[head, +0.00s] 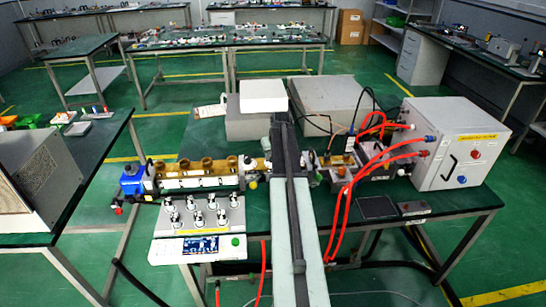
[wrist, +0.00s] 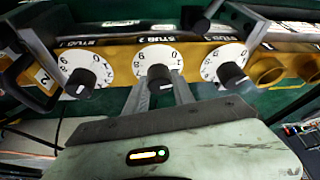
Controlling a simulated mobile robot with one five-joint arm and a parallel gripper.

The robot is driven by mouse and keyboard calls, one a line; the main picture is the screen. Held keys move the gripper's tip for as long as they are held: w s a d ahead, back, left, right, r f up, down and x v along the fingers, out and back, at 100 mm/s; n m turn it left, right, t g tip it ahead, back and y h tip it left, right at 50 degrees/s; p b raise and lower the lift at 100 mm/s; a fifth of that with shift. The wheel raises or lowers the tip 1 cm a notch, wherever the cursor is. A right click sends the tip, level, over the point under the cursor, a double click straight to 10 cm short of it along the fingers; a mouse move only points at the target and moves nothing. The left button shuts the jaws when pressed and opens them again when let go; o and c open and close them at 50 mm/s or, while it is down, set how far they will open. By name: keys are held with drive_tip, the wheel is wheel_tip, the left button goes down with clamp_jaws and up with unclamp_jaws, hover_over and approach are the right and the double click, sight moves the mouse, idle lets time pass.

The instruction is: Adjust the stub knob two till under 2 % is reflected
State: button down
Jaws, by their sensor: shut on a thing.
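Three white dials with black knobs stand in a row on a gold-coloured body in the wrist view. The middle dial (wrist: 157,58) sits by a label that appears to read STUB 2. My gripper (wrist: 161,82) reaches up to its black knob (wrist: 159,77), with one grey finger on each side, shut on it. The left dial (wrist: 87,70) and right dial (wrist: 224,64) are free of the fingers. The dial settings are too small to read surely. In the head view, my arm hides the fingertips. A panel with a lit display (head: 200,245) stands left of my arm; its reading is illegible.
A gold waveguide part with several brown-topped stubs (head: 207,165) lies left of my arm. Red hoses (head: 345,195) curve to a white box (head: 460,140) at right. A grey box with several small white-topped parts (head: 195,213) stands above the display.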

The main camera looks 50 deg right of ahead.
drive_tip(key=m+h, duration=0.1)
drive_tip(key=m, duration=0.2)
drive_tip(key=shift+m+g, duration=0.3)
drive_tip(key=shift+g, duration=0.1)
drive_tip(key=shift+m+g+h, duration=0.4)
drive_tip(key=shift+m+g, duration=0.2)
drive_tip(key=shift+m, duration=1)
drive_tip(key=c, duration=1.1)
unclamp_jaws()
drive_tip(key=shift+o, duration=0.2)
drive_tip(key=p+v, duration=0.7)
drive_tip(key=shift+a+r, duration=0.25)
drive_tip(key=shift+r, duration=0.1)
